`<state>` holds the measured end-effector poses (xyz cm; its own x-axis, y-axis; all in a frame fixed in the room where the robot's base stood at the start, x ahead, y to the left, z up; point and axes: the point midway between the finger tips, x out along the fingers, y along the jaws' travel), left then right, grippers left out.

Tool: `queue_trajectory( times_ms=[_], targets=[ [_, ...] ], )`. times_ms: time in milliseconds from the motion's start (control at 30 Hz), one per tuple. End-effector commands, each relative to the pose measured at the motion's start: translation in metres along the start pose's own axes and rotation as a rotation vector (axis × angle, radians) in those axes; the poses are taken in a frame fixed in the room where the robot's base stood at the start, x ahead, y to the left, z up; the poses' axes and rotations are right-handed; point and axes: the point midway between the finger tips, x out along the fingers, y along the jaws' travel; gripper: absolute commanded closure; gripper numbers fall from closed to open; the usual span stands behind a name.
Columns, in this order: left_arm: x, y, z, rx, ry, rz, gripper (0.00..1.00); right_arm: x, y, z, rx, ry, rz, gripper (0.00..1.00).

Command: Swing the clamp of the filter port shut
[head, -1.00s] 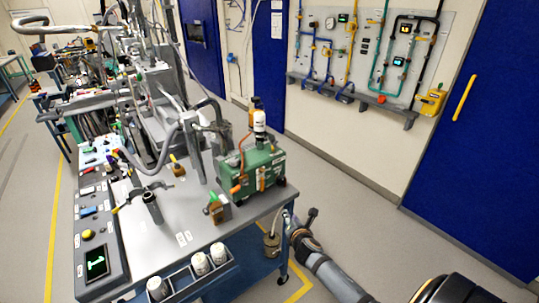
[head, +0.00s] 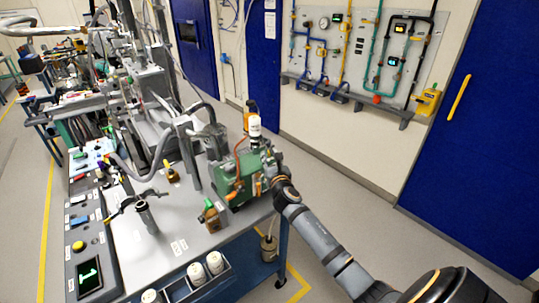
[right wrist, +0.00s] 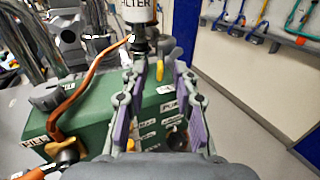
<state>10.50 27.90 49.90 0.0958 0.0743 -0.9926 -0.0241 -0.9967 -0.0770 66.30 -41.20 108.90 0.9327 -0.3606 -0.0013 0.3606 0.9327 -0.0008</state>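The white filter (head: 254,127), marked FILTER in the right wrist view (right wrist: 136,12), stands upright on the green pump (head: 236,172). Under the filter in the right wrist view is its dark port fitting (right wrist: 140,46). I cannot tell how far the clamp stands open. My right gripper (right wrist: 160,72) is open and empty, with its fingers over the pump and pointing toward the fitting. In the head view, my right gripper (head: 268,158) is beside the filter. My left gripper is not in view.
An orange hose (right wrist: 85,85) runs down the pump's left side. The floor to the right is clear.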

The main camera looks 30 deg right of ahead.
Motion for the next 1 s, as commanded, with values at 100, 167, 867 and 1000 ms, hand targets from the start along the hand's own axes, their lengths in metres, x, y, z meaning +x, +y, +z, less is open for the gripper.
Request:
queue_trajectory(
  times_ms=[100,167,867,1000],
  targets=[
    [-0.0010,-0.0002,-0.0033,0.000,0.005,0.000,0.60,0.0100,0.0002,0.0002,0.001,0.000,0.001,0.71],
    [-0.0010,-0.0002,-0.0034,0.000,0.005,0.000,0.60,0.0119,0.0002,-0.0002,0.001,0.001,0.001,0.71],
    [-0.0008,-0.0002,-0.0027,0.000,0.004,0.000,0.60,0.0121,0.0002,-0.0005,0.001,0.001,0.001,1.00],
    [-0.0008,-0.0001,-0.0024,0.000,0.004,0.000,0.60,0.0121,0.0002,-0.0005,0.001,0.001,0.001,1.00]
  ],
)
